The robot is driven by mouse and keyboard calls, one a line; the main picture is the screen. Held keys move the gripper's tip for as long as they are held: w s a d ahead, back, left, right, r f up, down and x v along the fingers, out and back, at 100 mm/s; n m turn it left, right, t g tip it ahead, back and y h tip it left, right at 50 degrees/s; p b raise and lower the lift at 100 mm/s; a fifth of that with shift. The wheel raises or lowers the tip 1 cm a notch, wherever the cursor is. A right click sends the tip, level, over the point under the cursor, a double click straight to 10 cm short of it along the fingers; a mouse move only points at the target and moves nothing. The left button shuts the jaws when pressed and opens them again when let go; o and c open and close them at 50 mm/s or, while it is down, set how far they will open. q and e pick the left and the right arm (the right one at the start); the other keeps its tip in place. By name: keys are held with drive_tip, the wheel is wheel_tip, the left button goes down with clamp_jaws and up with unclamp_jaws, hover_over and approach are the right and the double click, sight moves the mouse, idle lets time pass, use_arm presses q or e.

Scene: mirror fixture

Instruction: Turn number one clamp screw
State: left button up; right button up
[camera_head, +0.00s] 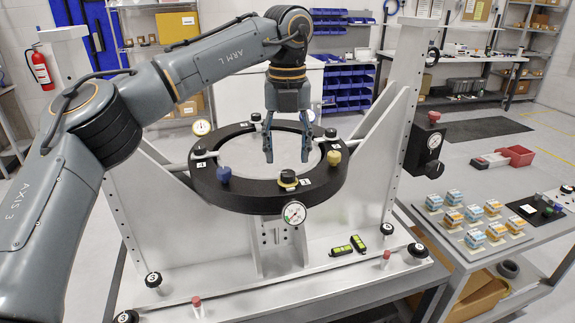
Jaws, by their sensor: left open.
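A black ring fixture (240,197) holds a round grey mirror plate (285,152) at the middle. My left gripper (287,141) points down over the plate, fingers apart and empty, behind the front knob. The fingertips blend with their reflections, so their height is unclear. My right gripper is out of view.
A side table at right holds several small boxes (474,238).

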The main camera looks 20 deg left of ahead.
sight(288, 173)
use_arm(q)
drive_tip(key=shift+f+p, duration=0.3)
drive_tip(key=shift+f, duration=1.75)
clamp_jaws()
